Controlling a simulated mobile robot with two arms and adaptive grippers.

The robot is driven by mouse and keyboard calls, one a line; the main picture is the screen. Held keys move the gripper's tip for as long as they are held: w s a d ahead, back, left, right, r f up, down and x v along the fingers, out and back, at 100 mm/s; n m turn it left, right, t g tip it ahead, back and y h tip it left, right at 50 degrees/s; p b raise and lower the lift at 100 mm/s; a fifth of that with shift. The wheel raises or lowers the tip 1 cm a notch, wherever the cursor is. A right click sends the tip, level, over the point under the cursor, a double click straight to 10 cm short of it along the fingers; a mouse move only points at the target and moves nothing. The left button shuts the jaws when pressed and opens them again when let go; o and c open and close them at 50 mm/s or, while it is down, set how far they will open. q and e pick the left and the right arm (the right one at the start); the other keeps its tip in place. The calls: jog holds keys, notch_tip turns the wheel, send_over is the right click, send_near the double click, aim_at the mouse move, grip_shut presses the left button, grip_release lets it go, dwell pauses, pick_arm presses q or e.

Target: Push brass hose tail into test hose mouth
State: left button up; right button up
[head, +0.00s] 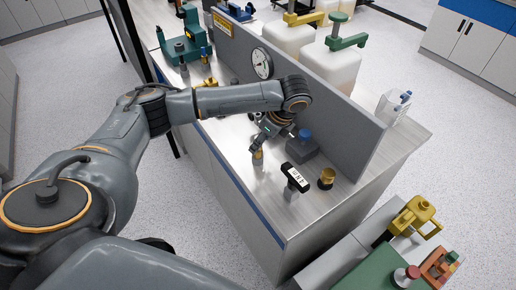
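My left gripper (259,147) reaches down over the steel bench from the left. Its fingers appear closed around a small brass piece (257,158), which looks like the brass hose tail. The piece points down close to the bench top; I cannot tell whether it touches anything. A brass cup-like fitting (327,178) stands apart to its right, with a dark opening on top. I cannot make out the test hose mouth for certain. My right gripper is not in view.
A black labelled handle (296,177) and a grey block with a blue cap (304,146) stand near the gripper. A grey upright panel (330,110) with a gauge (262,63) runs behind. A green machine (180,38) stands farther back. The bench's front right corner is clear.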

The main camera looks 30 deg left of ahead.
pick_arm(q)
jog(key=p+x, duration=0.1)
jog(key=x, duration=0.2)
jog(key=shift+s+f, duration=0.15)
jog(key=shift+f, duration=0.1)
jog(key=shift+a+f, duration=0.15)
jog(key=shift+f, duration=0.2)
jog(key=shift+c, duration=0.6)
grip_shut()
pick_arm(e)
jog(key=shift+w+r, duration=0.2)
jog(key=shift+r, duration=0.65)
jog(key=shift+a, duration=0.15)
